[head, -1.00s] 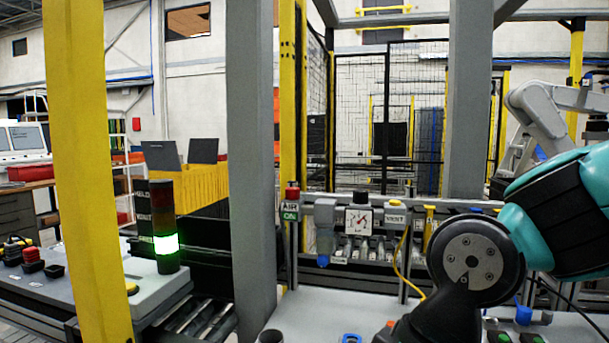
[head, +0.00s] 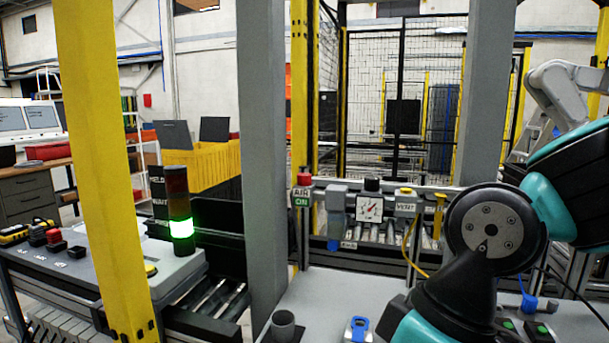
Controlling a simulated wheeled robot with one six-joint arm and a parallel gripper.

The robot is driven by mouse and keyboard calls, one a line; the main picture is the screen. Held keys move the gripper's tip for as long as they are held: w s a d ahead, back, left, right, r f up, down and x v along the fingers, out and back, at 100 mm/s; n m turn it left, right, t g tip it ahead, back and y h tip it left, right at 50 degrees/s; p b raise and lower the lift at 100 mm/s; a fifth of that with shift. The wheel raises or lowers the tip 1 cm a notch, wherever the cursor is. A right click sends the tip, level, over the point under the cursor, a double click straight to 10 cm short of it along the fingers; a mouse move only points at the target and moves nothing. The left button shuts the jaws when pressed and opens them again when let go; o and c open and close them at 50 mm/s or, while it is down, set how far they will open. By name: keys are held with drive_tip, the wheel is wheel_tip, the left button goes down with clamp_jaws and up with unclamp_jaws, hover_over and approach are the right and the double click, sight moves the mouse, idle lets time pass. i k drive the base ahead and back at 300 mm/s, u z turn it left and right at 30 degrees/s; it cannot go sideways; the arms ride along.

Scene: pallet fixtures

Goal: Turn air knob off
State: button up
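A red knob (head: 305,180) sits on top of the unit with the AIR ON sign (head: 301,197), left of centre in the head view. The sign's lower part is green and reads ON. Right of it are a grey filter body (head: 336,205), a square pressure gauge (head: 369,208) with a black knob (head: 372,184) above it, and a VENT label (head: 405,207) with a yellow knob above it. My arm stands at the right, apart from these in the picture. My gripper is out of the frame.
A thick grey post (head: 261,150) stands just left of the air unit, and another grey post (head: 487,100) rises behind. A yellow cable (head: 411,250) hangs below the VENT label. The grey table (head: 330,300) carries a grey cup (head: 283,326) and a blue-and-white part (head: 357,329).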

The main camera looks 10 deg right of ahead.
sight(303, 178)
drive_tip(key=z, duration=1.35)
drive_tip(key=i, duration=0.45)
drive_tip(key=u, duration=2.1)
